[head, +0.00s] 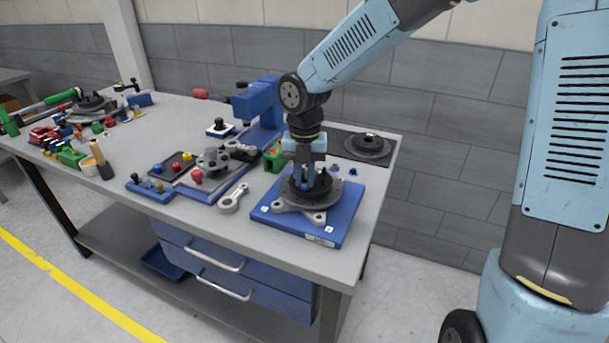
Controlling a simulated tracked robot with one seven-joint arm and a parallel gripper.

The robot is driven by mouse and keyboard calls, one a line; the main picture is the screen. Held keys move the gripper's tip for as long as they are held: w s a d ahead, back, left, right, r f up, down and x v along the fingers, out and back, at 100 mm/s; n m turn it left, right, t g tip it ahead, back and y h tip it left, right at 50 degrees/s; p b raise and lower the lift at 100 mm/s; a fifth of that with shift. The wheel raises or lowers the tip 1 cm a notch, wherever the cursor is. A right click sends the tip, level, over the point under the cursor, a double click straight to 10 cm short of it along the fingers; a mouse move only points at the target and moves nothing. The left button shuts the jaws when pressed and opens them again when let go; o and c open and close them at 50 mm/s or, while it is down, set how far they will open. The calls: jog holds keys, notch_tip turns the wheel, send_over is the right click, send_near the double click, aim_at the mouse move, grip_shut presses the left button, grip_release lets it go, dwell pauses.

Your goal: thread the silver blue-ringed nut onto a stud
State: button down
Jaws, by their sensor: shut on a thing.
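My gripper (304,182) points straight down over the dark round hub (325,190) of the chassis fixture. The hub sits on a grey lobed bracket (318,217) on a blue base plate (338,231) at the table's front right corner. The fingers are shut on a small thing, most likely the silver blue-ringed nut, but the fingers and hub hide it. The studs are too small and too covered to tell apart, and I cannot tell whether the nut touches one.
A dark disc (367,146) lies on a black mat at the back right. A green block (275,158) and a grey wrench-like link (233,198) lie left of the plate. A blue press (258,108) and several small parts fill the table further left.

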jog(key=shift+m, duration=1.1)
jog(key=m, duration=0.2)
jog(key=shift+m, duration=0.3)
jog(key=shift+f+m, duration=0.1)
jog(key=shift+m, duration=0.3)
jog(key=m, duration=0.3)
jog(key=shift+m, duration=0.3)
